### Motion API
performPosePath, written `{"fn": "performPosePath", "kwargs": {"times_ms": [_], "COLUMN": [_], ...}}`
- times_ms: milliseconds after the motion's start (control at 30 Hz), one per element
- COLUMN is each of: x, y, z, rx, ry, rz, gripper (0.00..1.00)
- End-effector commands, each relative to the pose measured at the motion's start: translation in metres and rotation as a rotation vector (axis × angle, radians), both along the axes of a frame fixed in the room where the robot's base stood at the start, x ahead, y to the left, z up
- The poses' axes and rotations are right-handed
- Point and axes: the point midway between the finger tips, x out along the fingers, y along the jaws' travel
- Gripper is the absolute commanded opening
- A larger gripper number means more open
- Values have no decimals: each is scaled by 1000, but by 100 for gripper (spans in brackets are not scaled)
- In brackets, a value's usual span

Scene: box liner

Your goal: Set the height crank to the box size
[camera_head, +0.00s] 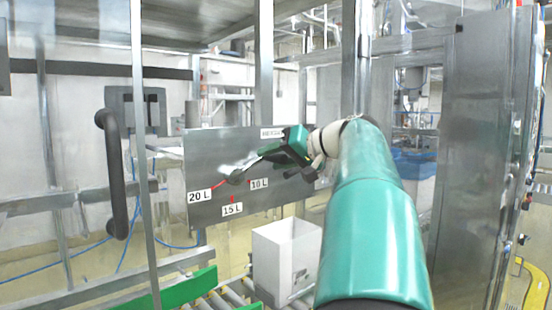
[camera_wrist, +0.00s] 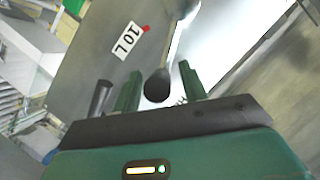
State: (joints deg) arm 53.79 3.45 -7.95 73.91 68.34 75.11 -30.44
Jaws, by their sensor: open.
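A grey metal panel (camera_head: 205,150) carries white labels reading 20 L (camera_head: 199,196), 15 L (camera_head: 232,210) and 10 L (camera_head: 258,184), with red marks beside them. The crank's hub (camera_head: 236,179) sits among the labels, and its silver arm runs up and right toward my gripper (camera_head: 278,153). In the wrist view the silver crank arm (camera_wrist: 177,42) ends at a round black knob (camera_wrist: 157,86). The knob appears between the two green fingers of my gripper (camera_wrist: 160,70), which are apart; contact cannot be told. A white open box (camera_head: 285,262) stands below the panel; its marking is unreadable.
The box is on a roller conveyor (camera_head: 236,294) with a green side rail (camera_head: 190,288). A vertical metal post (camera_head: 143,130) and a black bar handle (camera_head: 113,175) stand left of the panel. A tall metal cabinet (camera_head: 478,130) is at right.

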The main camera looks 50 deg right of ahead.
Motion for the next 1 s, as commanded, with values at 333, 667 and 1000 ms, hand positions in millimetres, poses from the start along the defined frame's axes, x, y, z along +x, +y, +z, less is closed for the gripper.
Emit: {"fn": "performPosePath", "kwargs": {"times_ms": [333,667,1000], "x": [0,0,1], "y": [0,2,11], "z": [0,3,18], "rx": [0,-27,-208], "ry": [0,2,20], "rz": [0,1,2], "gripper": [0,0,0]}}
